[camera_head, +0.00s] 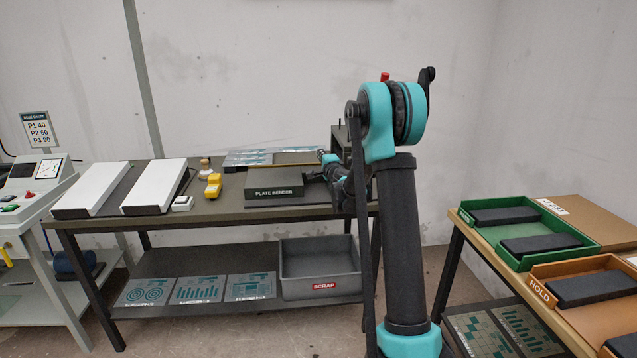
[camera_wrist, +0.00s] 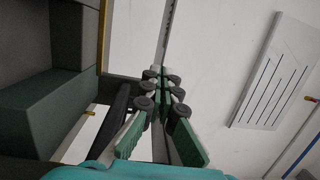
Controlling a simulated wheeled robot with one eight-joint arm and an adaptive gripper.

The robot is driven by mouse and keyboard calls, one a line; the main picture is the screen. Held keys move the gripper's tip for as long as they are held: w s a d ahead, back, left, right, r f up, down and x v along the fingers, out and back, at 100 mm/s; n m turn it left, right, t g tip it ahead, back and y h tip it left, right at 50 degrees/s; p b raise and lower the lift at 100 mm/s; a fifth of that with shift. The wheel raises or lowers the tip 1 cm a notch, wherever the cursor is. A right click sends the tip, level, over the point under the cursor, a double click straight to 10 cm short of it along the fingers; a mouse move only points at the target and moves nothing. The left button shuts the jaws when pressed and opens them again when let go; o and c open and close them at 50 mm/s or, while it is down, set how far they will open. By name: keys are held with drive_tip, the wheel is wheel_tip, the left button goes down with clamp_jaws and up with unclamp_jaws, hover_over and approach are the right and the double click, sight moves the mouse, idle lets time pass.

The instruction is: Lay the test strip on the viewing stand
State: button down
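My gripper (camera_head: 323,157) is just behind the right end of the plate bender in the head view. In the wrist view its fingertips (camera_wrist: 161,74) are close together, with a thin strip (camera_wrist: 169,28) seen edge-on reaching out from them. In the head view a pale strip with teal patches (camera_head: 247,157) extends left from my gripper, behind the bender; I take it to be the test strip. Two sloped white-topped stands (camera_head: 93,187) and (camera_head: 155,184) are at the left of the dark table; no label tells which is the viewing stand.
The plate bender (camera_head: 273,188) stands at the table's middle; it also fills the left of the wrist view (camera_wrist: 50,110). A yellow device (camera_head: 213,186) and a small white box (camera_head: 182,203) lie between it and the stands. A scrap bin (camera_head: 320,262) is below. Trays (camera_head: 525,230) are at right.

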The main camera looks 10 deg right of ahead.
wheel_tip(320, 180, down, 12)
drive_tip(key=shift+f, duration=0.15)
idle(0.3)
drive_tip(key=c, duration=2.3)
unclamp_jaws()
drive_tip(key=o, duration=0.6)
